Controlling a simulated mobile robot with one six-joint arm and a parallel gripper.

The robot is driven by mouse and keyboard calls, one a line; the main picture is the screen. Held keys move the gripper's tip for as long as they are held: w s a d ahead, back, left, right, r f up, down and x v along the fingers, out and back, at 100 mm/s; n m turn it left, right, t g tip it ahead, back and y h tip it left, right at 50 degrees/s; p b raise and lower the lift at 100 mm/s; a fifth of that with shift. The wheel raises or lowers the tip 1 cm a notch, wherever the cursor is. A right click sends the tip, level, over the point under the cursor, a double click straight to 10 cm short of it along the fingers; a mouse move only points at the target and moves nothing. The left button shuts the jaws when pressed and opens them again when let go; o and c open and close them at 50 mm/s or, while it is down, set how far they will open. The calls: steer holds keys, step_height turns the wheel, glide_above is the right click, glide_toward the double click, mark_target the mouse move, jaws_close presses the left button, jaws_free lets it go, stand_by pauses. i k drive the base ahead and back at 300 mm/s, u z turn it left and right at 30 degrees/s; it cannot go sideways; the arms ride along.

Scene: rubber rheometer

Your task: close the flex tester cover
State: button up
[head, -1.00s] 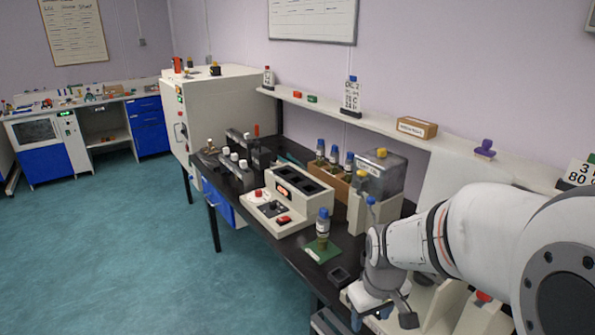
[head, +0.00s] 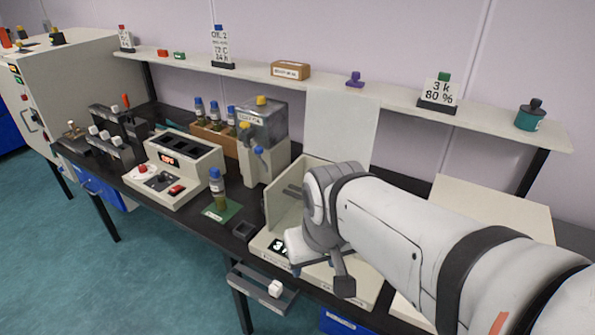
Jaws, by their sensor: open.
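A cream bench machine (head: 262,243), which looks like the flex tester, stands on the black bench at the middle. Its dark display is partly covered by my arm. A pale flat panel (head: 341,128) stands upright at its back; it looks like the cover, raised open. My gripper (head: 318,268) is open, pointing down over the front of this machine, in front of and below the panel. No object shows between its fingers. My arm hides much of the machine's interior and right side, and I cannot tell whether the gripper touches it.
A green mat (head: 222,212) with a blue-capped bottle (head: 217,184) lies to the left, beside a cream control box (head: 172,172). A clear-topped tank unit (head: 263,140) stands behind. A drawer-like grey tray (head: 262,288) juts out in front. A wall shelf (head: 395,103) runs above.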

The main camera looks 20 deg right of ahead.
mark_target(340, 126)
steer(key=z, duration=2.25)
steer(key=k, duration=0.8)
steer(key=u, duration=1.2)
steer(key=i, duration=1)
steer(key=u, duration=0.05)
